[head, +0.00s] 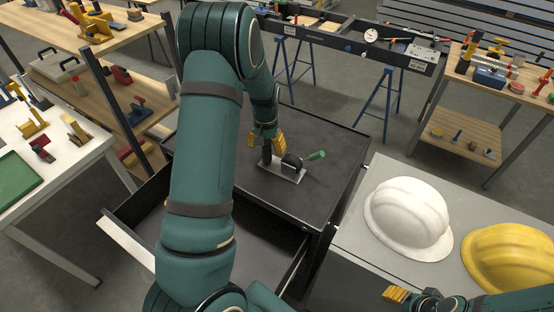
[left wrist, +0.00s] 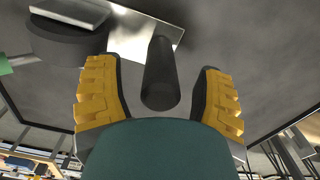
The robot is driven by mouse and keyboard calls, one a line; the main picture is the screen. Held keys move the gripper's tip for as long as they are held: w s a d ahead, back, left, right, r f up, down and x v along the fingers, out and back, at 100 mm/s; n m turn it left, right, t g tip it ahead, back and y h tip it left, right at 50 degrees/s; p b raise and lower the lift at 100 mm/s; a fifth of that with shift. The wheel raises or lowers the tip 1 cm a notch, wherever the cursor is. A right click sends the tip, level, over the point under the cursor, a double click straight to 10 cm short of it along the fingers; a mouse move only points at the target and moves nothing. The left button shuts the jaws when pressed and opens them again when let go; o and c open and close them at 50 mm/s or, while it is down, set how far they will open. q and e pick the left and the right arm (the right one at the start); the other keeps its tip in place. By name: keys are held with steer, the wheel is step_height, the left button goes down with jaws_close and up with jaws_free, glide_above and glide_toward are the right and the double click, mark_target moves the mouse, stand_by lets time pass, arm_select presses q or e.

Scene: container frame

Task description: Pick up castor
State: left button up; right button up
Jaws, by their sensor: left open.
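The castor (head: 292,163) has a black wheel and a silver metal plate and lies on the dark top of a drawer cabinet (head: 325,190). A black upright cylinder (head: 267,154) stands at the plate's left end. My left gripper (head: 267,142) is open above it, with yellow fingers on either side. In the left wrist view the cylinder (left wrist: 160,75) is between the open fingers (left wrist: 157,70), apart from both. The castor's plate (left wrist: 148,30) is behind it there. My right gripper (head: 396,294) shows only partly at the bottom right, away from the castor.
A green handle (head: 316,155) lies just right of the castor. The cabinet's drawer (head: 190,250) stands open in front. A white helmet (head: 405,215) and a yellow helmet (head: 510,258) rest on a grey surface at right. The cabinet top's rear is clear.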

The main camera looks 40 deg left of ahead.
arm_select(q)
steer(key=shift+f, duration=0.55)
jaws_close()
steer(key=shift+r, duration=0.1)
